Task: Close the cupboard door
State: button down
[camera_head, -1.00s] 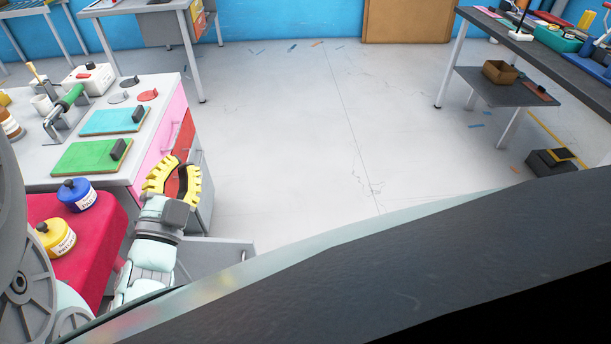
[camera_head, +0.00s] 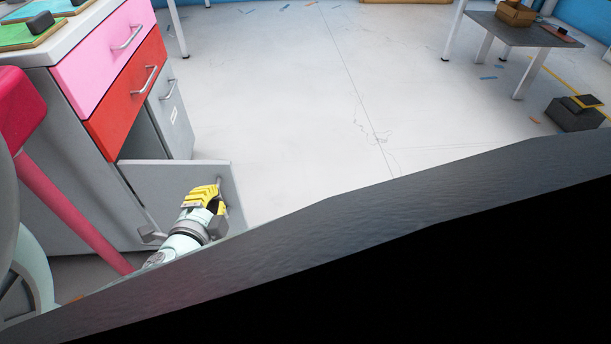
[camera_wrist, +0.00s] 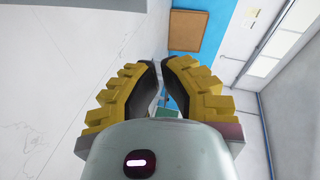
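The grey cupboard door (camera_head: 165,185) stands swung open from the grey cabinet (camera_head: 80,150), below its drawers, in the head view. A handle (camera_head: 221,188) is on the door's near face, close to its free edge. My gripper (camera_head: 209,190) is in front of this face, beside the handle; I cannot tell whether it touches. In the wrist view my gripper's yellow ribbed fingers (camera_wrist: 158,68) curve inward with their tips nearly together. Nothing is clearly held between them. The lower part of the door is hidden behind my arm and body.
A pink drawer (camera_head: 100,45) and a red drawer (camera_head: 128,95) sit shut above the opening. A pinkish-red bar (camera_head: 75,215) runs beside the cabinet at the left. The floor (camera_head: 290,120) to the right is clear. A dark box (camera_head: 575,115) stands farther right.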

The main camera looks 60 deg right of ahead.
jog(key=m+y+b, duration=0.1)
jog(key=m+b, duration=0.1)
jog(key=b, duration=0.5)
send_near(235, 189)
jog(key=shift+t, duration=0.3)
jog(key=shift+s+d+r+b+x, duration=0.15)
jog(key=shift+b+x, duration=0.3)
jog(key=shift+x, duration=0.75)
jog(key=shift+s+d+r+b+x, duration=0.2)
jog(key=shift+b+x, duration=0.25)
jog(key=shift+x, duration=0.7)
jog(key=shift+w+d+r+b+x, duration=0.1)
jog(key=shift+r+b+x, duration=0.25)
jog(key=shift+x, duration=0.85)
